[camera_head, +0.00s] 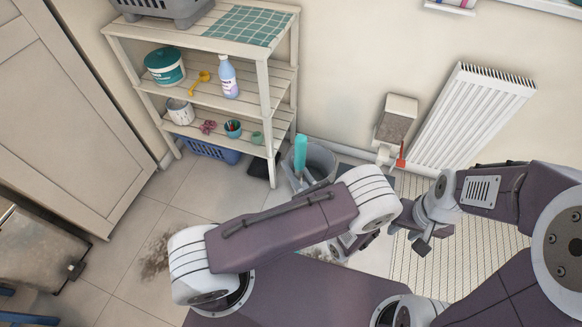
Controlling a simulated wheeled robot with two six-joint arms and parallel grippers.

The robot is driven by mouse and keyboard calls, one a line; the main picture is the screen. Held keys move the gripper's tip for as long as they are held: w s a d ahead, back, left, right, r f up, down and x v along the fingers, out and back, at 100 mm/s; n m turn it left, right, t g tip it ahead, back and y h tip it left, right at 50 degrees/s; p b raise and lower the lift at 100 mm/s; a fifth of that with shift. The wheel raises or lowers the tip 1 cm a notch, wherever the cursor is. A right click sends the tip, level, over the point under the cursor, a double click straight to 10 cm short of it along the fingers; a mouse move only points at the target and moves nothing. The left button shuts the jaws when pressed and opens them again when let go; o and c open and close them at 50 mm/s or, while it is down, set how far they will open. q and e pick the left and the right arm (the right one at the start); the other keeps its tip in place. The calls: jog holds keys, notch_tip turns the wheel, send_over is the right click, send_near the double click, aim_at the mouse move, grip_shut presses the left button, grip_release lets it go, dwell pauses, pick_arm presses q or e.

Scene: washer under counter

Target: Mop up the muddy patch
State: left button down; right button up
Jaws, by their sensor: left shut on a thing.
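The muddy patch (155,258) is a brown smear on the tiles left of my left arm. Brown marks (318,251) also show on the floor beside my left gripper. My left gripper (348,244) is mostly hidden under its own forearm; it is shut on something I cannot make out. My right gripper (420,238) hangs empty over the ribbed mat, its dark fingers apart. A grey bucket (322,160) stands by the wall beyond my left arm. A teal handle (300,153) rises at its left side.
A wooden shelf unit (265,95) stands at the back with tubs and bottles. A radiator (470,115) is on the right wall. A ribbed mat (470,270) lies at the right. A cabinet (60,110) stands left. Tiles before the shelf are clear.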

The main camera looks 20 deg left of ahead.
jog(key=shift+d+f, duration=0.15)
jog(key=shift+f, duration=0.05)
notch_tip(320, 180, down, 7)
jog(key=b, duration=0.6)
jog(key=shift+r+b, duration=0.2)
jog(key=shift+b, duration=0.1)
